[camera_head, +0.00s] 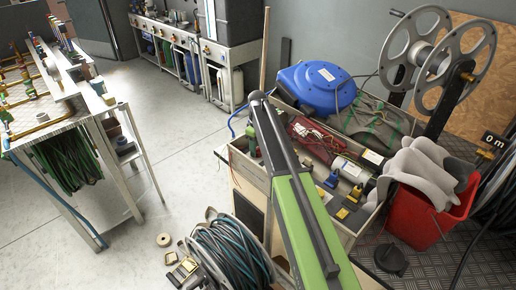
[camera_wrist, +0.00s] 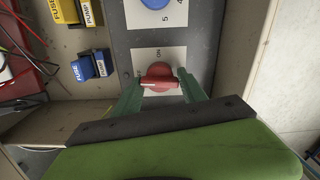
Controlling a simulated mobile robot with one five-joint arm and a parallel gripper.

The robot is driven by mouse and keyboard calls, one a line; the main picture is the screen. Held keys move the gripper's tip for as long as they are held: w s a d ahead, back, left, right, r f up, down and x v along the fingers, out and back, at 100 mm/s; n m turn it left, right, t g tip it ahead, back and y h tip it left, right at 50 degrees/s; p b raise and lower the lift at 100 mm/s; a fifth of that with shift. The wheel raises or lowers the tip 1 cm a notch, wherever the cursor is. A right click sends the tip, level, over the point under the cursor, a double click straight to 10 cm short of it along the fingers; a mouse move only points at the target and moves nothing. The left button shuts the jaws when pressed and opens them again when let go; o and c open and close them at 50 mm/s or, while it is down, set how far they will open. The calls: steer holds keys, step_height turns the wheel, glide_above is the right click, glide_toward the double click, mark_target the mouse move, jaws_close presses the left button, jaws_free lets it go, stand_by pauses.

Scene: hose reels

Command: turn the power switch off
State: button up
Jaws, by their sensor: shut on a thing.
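The power switch (camera_wrist: 160,77) is a red rotary knob on a pale plate marked "ON" above it, in the wrist view. In the head view my green arm reaches over the bench box, and the switch is hidden there.
A blue knob (camera_wrist: 155,3) sits on a numbered plate above the switch. Blue "FUSE" (camera_wrist: 83,69) and yellow "PUMP" (camera_wrist: 66,10) blocks lie to its left. A blue hose reel (camera_head: 316,87), red bin (camera_head: 425,212) and cable drum (camera_head: 230,253) stand around my arm.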

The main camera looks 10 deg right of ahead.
mark_target(258, 148)
steer(key=shift+w+d+n, duration=0.1)
steer(key=shift+n, duration=0.5)
steer(key=o, duration=1.1)
steer(key=shift+r, duration=0.1)
steer(key=shift+r+p, duration=0.35)
steer(key=shift+p, duration=0.1)
step_height(258, 148, up, 16)
steer(key=p, duration=1.6)
steer(key=shift+r, duration=0.25)
